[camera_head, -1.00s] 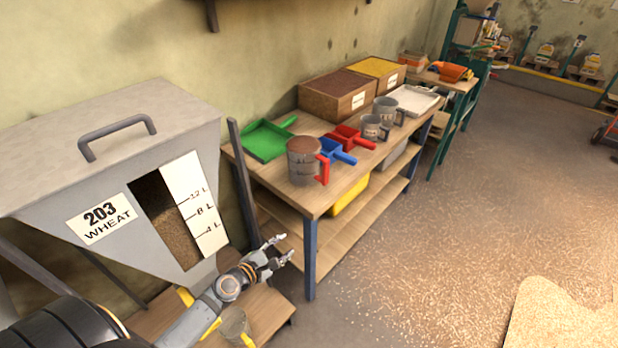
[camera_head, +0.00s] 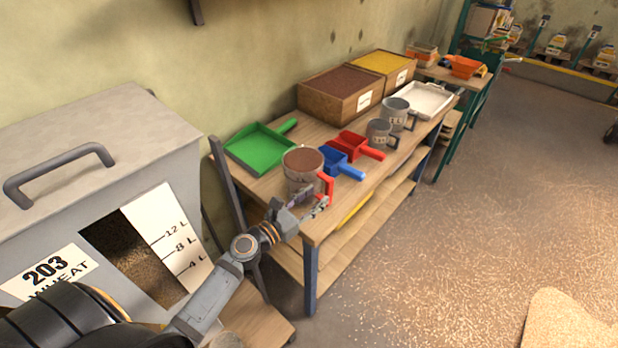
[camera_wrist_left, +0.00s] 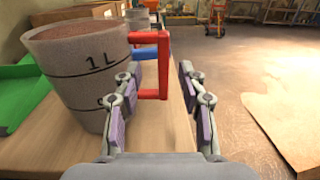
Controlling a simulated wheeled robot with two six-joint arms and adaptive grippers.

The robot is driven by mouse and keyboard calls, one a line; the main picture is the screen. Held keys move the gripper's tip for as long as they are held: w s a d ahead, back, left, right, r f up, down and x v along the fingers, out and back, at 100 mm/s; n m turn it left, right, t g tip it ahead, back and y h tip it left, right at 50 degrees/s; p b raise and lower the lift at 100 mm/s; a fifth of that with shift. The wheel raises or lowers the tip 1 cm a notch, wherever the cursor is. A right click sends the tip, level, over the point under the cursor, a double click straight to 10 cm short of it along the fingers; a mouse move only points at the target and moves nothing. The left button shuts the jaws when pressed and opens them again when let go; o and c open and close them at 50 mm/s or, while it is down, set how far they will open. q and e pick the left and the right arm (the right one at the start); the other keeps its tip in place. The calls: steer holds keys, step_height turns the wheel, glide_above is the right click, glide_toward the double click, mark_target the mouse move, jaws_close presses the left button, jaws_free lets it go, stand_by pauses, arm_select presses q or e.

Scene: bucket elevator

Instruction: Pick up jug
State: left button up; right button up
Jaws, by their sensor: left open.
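The jug (camera_head: 299,178) is a grey measuring jug filled with brown material, with a red handle (camera_head: 326,186). It stands upright on the near end of the wooden table. In the left wrist view the jug (camera_wrist_left: 75,72), marked "1 L", is at the left, and its red handle (camera_wrist_left: 163,65) points right. My left gripper (camera_head: 306,203) is open in front of the jug. In the left wrist view its fingers (camera_wrist_left: 160,95) are spread, with the handle ahead between them, close to the left finger. I cannot tell whether they touch. My right gripper is not in view.
A green scoop (camera_head: 260,147) lies left of the jug; a blue scoop (camera_head: 341,164) and a red scoop (camera_head: 353,146) lie behind it. Grey jugs (camera_head: 379,133) and grain boxes (camera_head: 334,97) stand farther back. The wheat hopper (camera_head: 60,150) is at the left.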

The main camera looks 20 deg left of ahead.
mark_target(326, 189)
arm_select(q)
steer(key=shift+w+d, duration=0.35)
steer(key=shift+w, duration=0.3)
steer(key=p+x, duration=0.1)
steer(key=x, duration=0.3)
steer(key=shift+d+r, duration=0.1)
steer(key=shift+r, duration=0.05)
steer(key=shift+w+d, duration=0.2)
steer(key=shift+w, duration=0.15)
steer(key=shift+s, duration=0.1)
steer(key=shift+c, duration=1.4)
steer(key=c, duration=0.5)
jaws_close()
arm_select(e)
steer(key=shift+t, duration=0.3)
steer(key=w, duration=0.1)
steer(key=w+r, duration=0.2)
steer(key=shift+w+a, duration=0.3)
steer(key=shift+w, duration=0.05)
